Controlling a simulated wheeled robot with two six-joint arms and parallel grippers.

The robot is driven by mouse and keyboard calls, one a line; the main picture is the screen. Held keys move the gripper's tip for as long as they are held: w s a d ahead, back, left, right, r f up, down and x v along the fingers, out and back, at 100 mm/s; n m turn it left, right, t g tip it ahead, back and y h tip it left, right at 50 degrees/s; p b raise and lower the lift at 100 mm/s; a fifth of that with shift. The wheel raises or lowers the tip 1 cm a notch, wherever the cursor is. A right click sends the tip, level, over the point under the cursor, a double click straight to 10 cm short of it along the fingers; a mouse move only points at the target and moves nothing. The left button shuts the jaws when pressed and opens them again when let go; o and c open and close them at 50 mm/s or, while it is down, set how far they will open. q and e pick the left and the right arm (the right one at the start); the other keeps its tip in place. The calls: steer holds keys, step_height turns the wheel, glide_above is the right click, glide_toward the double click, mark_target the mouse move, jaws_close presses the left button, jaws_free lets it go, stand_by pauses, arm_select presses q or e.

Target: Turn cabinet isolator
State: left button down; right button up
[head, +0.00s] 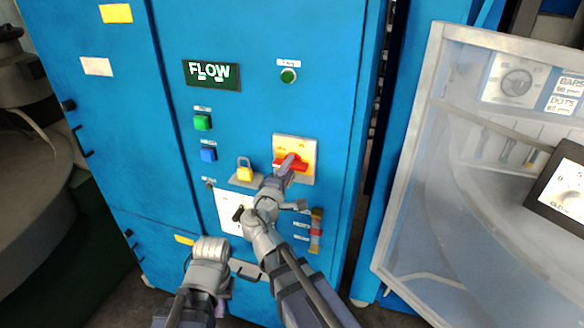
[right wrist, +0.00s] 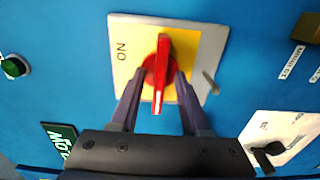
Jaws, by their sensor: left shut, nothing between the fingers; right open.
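The isolator's red handle (head: 297,166) sits on a yellow plate with a pale grey border (head: 311,148) on the blue cabinet. In the head view the handle lies roughly level, partly covered by my right gripper (head: 286,170). In the right wrist view the red handle (right wrist: 162,70) runs upright across the yellow plate (right wrist: 185,45), with "ON" lettering at its left. My open right gripper (right wrist: 160,82) has one finger on each side of the handle's lower part, with narrow gaps; contact is unclear. My left gripper (head: 222,307) is low at the cabinet, shut and empty, mostly hidden by its arm.
A yellow padlock (head: 245,171) is left of the isolator, beside a white sheet (head: 229,208). Green (head: 202,122) and blue (head: 208,154) buttons and a FLOW sign (head: 212,75) are on the door. A translucent enclosure (head: 440,170) stands at the right.

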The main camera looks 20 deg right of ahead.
steer(key=shift+a, duration=0.1)
steer(key=shift+c, duration=0.8)
steer(key=c, duration=0.3)
jaws_close()
